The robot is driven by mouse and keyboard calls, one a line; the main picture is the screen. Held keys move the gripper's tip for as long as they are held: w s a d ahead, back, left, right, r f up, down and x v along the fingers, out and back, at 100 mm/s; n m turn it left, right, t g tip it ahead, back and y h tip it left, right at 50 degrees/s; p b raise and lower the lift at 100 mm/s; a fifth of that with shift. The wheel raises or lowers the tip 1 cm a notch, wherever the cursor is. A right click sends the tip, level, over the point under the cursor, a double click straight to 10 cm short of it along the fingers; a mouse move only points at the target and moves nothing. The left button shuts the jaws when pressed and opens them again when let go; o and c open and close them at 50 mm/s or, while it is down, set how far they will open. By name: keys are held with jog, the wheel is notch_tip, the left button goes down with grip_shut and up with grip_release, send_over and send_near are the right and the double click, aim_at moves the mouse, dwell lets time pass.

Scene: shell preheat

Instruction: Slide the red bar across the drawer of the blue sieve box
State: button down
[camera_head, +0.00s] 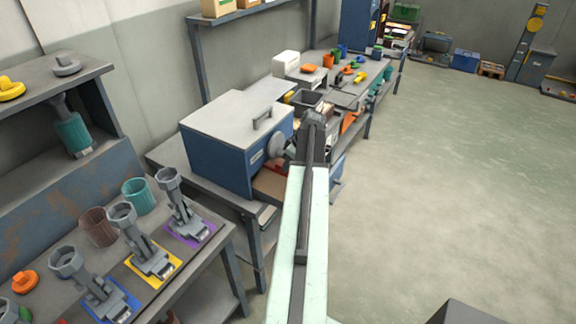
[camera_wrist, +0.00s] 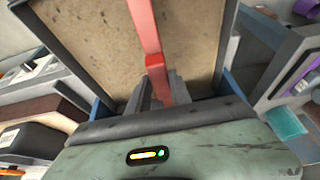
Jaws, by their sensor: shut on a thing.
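The blue sieve box (camera_head: 222,160) with a grey lid and top handle stands on the bench left of my arm in the head view. Its drawer (camera_head: 268,186) shows brownish below the box front, partly hidden. In the wrist view the drawer (camera_wrist: 196,62) has a tan floor and dark rims. The red bar (camera_wrist: 146,28) runs lengthwise in the picture over the drawer, with a raised red block at its near end. My gripper (camera_wrist: 158,88) is shut on this near end. In the head view my gripper (camera_head: 306,128) is beside the box front, its fingers not clear.
A round grey knob (camera_head: 277,145) sticks out of the box front close to my arm. A grey bin (camera_head: 306,100) and small coloured items crowd the bench behind. Cup-topped stands (camera_head: 122,222) fill the near left bench. The floor (camera_head: 450,180) at right is clear.

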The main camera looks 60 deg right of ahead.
jog(key=d, duration=1.3)
jog(key=shift+d, duration=0.25)
jog(key=c, duration=1.2)
grip_release()
jog(key=shift+s+d, duration=0.1)
jog(key=shift+o, duration=0.2)
jog(key=p+v, duration=0.7)
jog(key=shift+r, duration=0.35)
jog(key=shift+s, duration=0.15)
